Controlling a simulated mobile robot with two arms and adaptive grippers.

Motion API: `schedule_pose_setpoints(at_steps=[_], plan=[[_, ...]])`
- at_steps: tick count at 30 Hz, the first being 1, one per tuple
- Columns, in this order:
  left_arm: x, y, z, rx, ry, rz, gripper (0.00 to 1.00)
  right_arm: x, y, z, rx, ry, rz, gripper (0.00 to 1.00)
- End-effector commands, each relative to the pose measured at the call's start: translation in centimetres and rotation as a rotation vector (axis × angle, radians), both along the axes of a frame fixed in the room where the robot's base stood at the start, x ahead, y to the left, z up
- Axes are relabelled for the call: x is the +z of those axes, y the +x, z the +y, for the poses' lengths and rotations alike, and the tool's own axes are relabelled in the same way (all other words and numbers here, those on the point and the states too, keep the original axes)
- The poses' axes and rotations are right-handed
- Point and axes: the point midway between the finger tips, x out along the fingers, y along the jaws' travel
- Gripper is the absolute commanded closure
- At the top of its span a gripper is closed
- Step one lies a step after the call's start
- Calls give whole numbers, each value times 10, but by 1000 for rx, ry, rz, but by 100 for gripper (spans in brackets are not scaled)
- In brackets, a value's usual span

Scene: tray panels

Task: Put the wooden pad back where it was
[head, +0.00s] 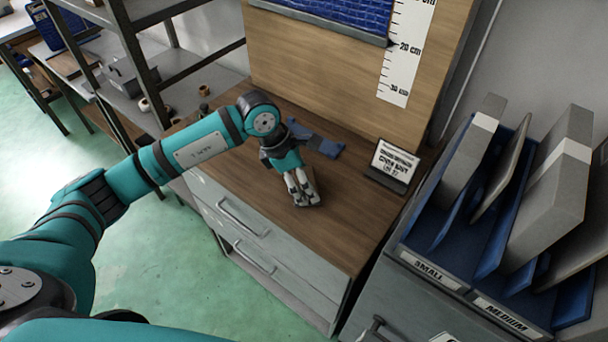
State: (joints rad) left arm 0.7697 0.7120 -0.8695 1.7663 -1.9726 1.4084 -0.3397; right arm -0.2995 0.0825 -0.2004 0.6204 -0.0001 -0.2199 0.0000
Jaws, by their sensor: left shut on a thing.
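My left gripper (304,195) is over the wooden top of the drawer cabinet, pointing down and forward. It is shut on a small brownish piece (312,184), which I take to be the wooden pad. Most of it is hidden by the fingers and it blends with the wood, so I cannot tell whether it touches the top. My right gripper is out of view.
A blue piece (323,145) lies on the cabinet top (340,225) behind the gripper. A small sign (394,164) stands to the right. A blue rack (408,234) with upright panels is further right. A shelf unit (149,48) is at left.

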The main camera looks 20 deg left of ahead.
Motion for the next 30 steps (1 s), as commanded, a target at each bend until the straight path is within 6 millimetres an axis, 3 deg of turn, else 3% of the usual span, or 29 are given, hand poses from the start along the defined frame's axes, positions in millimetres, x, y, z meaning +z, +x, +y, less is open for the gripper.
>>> schedule_pose_setpoints(at_steps=[9,10,15,26,30], plan=[[-4,1,0,0,-1,-3,48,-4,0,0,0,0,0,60],[-3,0,0,0,0,-2,21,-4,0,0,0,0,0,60],[-2,0,0,0,0,-2,0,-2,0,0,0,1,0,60],[3,0,1,0,0,-4,0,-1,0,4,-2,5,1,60],[21,-2,9,0,0,-9,0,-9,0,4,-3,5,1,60]])
